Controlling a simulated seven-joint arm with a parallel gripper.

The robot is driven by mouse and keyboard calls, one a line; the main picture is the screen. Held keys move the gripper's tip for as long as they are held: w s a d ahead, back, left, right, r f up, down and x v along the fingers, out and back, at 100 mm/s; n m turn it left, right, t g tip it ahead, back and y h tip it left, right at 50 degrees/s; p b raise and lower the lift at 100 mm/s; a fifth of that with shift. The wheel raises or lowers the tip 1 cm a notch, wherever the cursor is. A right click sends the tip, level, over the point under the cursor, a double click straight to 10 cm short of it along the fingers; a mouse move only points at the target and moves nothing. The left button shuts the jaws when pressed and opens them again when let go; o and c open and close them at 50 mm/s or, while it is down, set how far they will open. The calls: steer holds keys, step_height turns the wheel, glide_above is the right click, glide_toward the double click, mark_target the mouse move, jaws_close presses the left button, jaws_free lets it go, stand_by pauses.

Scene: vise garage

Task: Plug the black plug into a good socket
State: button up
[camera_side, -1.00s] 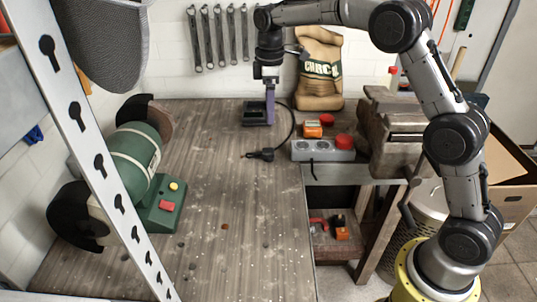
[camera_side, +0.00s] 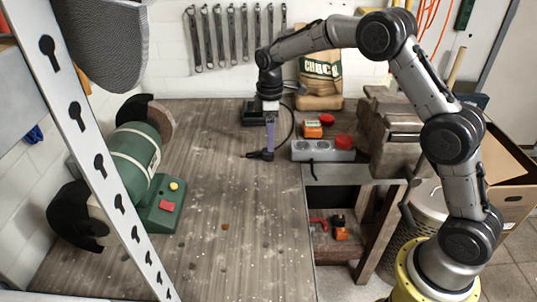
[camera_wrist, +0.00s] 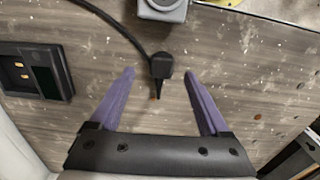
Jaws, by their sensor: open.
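The black plug (camera_side: 258,155) lies on the wooden bench, left of the grey power strip (camera_side: 322,151), with its cord curving back behind it. In the wrist view the plug (camera_wrist: 161,67) lies between my two purple fingers. My gripper (camera_side: 269,150) is open, pointing down at the plug; whether the fingers touch it I cannot tell. The strip has round sockets on top at its left, and a red piece (camera_side: 343,142) covers part of its right end. The strip's near end also shows at the top of the wrist view (camera_wrist: 163,9).
A black charger (camera_side: 253,118) sits behind my gripper; it also shows in the wrist view (camera_wrist: 36,70). An orange item (camera_side: 313,129) stands behind the strip, with a vise (camera_side: 392,140) to the right. A green grinder (camera_side: 140,155) is at left. The front bench is clear.

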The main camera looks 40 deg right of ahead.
mark_target(269, 154)
step_height(269, 154, down, 4)
steer(key=shift+s+a+f, duration=0.1)
steer(key=shift+s+f, duration=0.05)
stand_by(0.3)
jaws_close()
